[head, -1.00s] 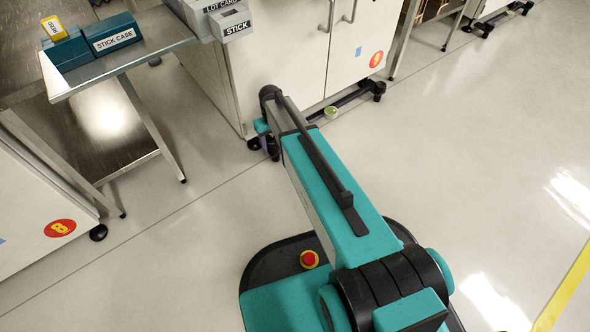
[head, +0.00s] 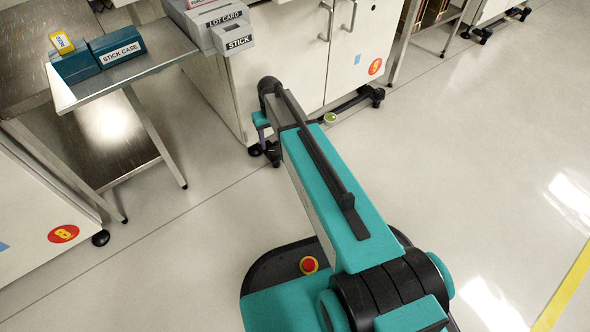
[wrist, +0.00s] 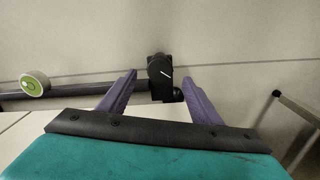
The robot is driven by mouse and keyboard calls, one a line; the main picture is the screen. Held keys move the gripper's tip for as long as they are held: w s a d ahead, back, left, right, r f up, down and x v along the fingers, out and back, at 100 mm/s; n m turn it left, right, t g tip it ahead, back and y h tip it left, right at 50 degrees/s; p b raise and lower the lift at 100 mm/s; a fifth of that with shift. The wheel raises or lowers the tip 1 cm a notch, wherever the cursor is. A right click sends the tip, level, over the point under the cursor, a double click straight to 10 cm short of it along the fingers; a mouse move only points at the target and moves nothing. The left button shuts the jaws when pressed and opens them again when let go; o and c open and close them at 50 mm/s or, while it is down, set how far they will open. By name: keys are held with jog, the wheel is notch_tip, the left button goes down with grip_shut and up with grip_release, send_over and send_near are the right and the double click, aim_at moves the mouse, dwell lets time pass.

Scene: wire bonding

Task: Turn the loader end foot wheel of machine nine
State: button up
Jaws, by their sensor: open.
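Machine nine (head: 290,75) is the pale cabinet with a round red 9 label (head: 375,66). In the wrist view a black foot wheel (wrist: 159,68) with a white line on its face stands between the two purple fingers of my gripper (wrist: 160,80). The fingers are open, one on each side of it, and no contact shows. In the head view my gripper is at the cabinet's near left bottom corner, mostly hidden by my arm. Another foot (head: 378,96) is at the right end of the cabinet's base.
A dark low bar (wrist: 75,90) carries a green and white disc (wrist: 33,85) left of the fingers. A thin table leg (wrist: 290,107) stands at the right. A steel table (head: 150,62) with blue cases is left of machine nine. Floor at right is clear.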

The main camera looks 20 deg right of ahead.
aim_at(275, 151)
notch_tip(275, 151, up, 7)
jog(key=p, duration=0.3)
jog(key=s+r+g+p, duration=0.1)
jog(key=s+r+p, duration=0.1)
jog(key=s+p, duration=1)
jog(key=s+r+g+p, duration=0.2)
jog(key=s+r+p, duration=0.1)
jog(key=s+p, duration=0.8)
jog(key=shift+s+r+m+p, duration=0.3)
jog(key=shift+s+p, duration=0.1)
jog(key=shift+s, duration=0.55)
jog(key=shift+f, duration=0.1)
